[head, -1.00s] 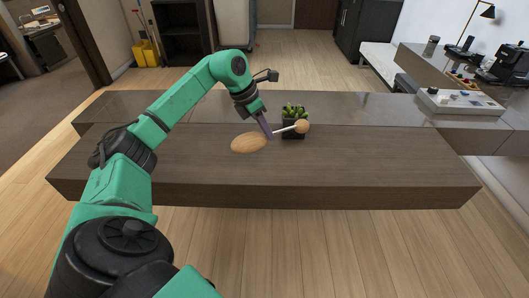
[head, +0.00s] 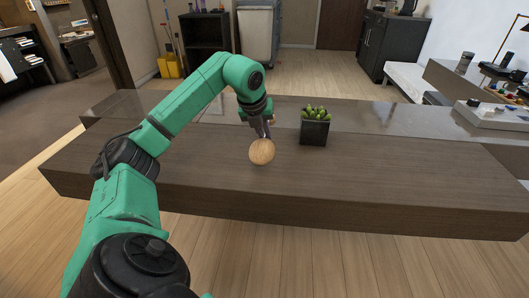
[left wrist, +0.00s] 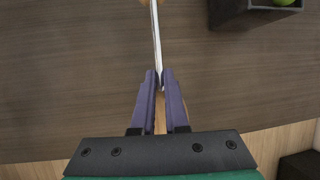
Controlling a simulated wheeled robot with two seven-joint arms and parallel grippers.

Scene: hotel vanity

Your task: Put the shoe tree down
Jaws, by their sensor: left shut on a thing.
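The shoe tree has a rounded wooden front piece (head: 262,152), seen over the brown wooden counter (head: 180,178), left of the plant pot. Its thin metal rod (left wrist: 156,38) runs up the left wrist view, with a bit of wood at the top edge. My left gripper (head: 265,133) points down just behind the front piece. In the left wrist view, its purple fingers (left wrist: 160,80) are shut on the rod. I cannot tell whether the shoe tree touches the counter. Much of the rod and the far end is hidden by the gripper in the head view.
A dark square pot (head: 315,131) with a green plant stands close to the right of the gripper. The counter to the right of the pot is bare. A grey tray (head: 487,116) sits at the far right.

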